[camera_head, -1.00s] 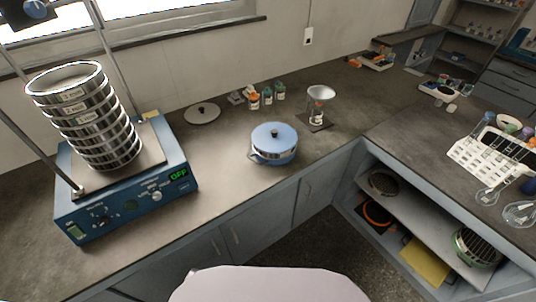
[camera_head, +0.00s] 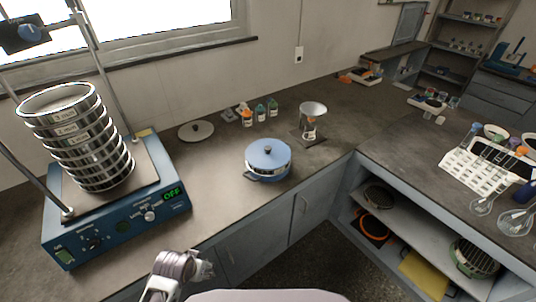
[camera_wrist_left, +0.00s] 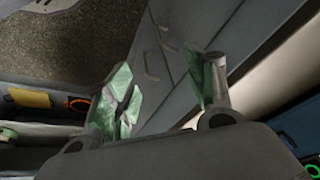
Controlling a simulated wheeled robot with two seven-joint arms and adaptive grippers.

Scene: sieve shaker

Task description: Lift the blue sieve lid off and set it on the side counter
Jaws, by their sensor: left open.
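A blue round pan-like vessel with a blue lid (camera_head: 268,152) and a dark knob sits on the counter, right of the shaker. My left gripper (camera_head: 207,268) shows low in the head view, in front of the counter's front edge and well short of the blue lid. In the left wrist view, my left gripper (camera_wrist_left: 168,92) has its greenish fingers apart with nothing between them. The blue lid is not in the left wrist view. My right gripper is not in view.
The blue shaker (camera_head: 115,205) carries a tall stack of steel sieves (camera_head: 80,140) at left. A grey disc-shaped lid (camera_head: 196,131), small bottles (camera_head: 260,113) and a funnel stand (camera_head: 310,122) are behind. The counter (camera_head: 215,200) before the blue vessel is clear. A side counter (camera_head: 415,155) extends right.

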